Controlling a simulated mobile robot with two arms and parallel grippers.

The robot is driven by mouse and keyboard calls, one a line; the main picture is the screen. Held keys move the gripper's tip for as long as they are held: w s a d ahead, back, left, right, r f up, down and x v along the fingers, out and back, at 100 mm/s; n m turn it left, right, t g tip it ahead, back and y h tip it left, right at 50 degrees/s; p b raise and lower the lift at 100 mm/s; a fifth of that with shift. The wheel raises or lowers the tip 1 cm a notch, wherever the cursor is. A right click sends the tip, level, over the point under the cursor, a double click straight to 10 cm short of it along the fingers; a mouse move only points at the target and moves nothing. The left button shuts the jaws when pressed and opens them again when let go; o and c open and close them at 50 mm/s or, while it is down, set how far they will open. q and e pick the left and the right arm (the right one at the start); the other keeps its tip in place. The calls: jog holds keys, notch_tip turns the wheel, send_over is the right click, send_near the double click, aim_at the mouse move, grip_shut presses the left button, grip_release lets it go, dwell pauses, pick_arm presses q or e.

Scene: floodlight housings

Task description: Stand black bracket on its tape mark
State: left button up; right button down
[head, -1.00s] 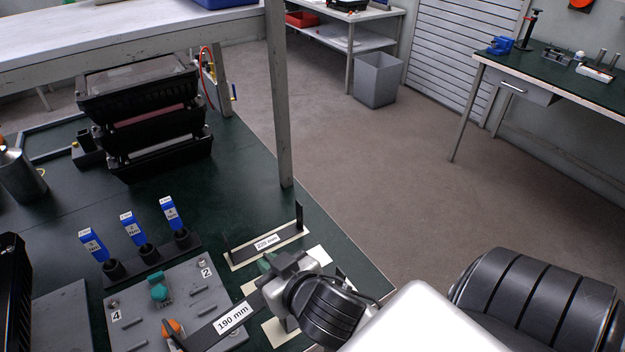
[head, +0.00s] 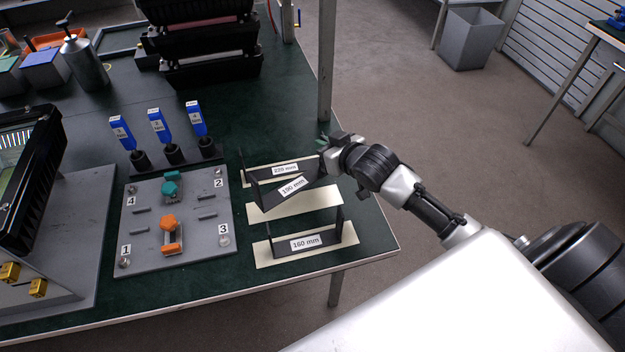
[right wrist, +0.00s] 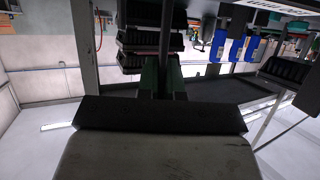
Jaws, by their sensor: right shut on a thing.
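My right gripper (head: 328,148) is shut on the black bracket labelled 190 mm (head: 270,196), at its right-hand end. The bracket looks tilted and appears above the middle cream tape mark (head: 300,206); the exact gap is unclear. Its left end overlaps the 220 mm bracket (head: 262,172) in the picture. In the right wrist view the green fingers (right wrist: 164,78) close around a dark upright strip. My left gripper is not in view.
A 160 mm bracket (head: 279,248) stands on the front tape mark (head: 262,256). A grey plate (head: 142,226) with teal and orange knobs lies to the left. Blue-tagged holders (head: 158,127) and black stacked housings (head: 212,70) stand behind. A table post (head: 326,60) rises near the gripper.

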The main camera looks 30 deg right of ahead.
notch_tip(320, 180, down, 2)
jog(key=shift+f, duration=0.15)
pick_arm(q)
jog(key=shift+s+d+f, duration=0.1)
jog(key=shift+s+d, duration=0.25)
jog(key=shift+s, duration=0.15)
pick_arm(e)
jog(key=shift+f, duration=2.1)
jog(key=c, duration=1.3)
grip_release()
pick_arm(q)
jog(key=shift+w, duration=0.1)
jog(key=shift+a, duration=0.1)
pick_arm(e)
jog(key=v, duration=1.2)
jog(key=shift+s, duration=0.1)
